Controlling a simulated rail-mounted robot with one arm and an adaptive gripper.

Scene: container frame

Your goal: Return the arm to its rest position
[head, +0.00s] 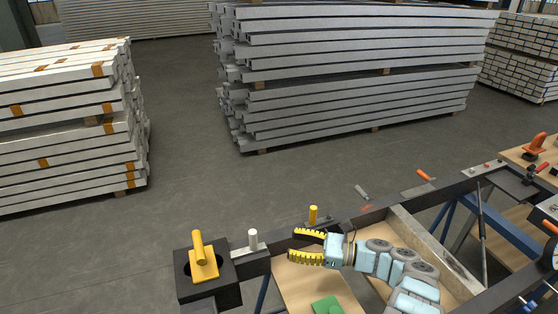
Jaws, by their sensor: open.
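My gripper (308,246) shows in the head view at the lower middle, at the end of my pale blue and grey arm (375,260). Its two yellow-and-black toothed fingers point left and are spread apart, with nothing between them. The arm reaches in from the lower right, above the container frame (378,212). A yellow block with an upright handle (203,262) stands on the frame's black corner, to the left of the gripper and apart from it.
A white peg (253,239) and a yellow peg (312,215) stand close to the gripper. A green piece (327,305) lies on the wooden board below. Orange-handled tools (424,175) sit along the right. Stacked beams (350,75) stand beyond open grey floor (180,215).

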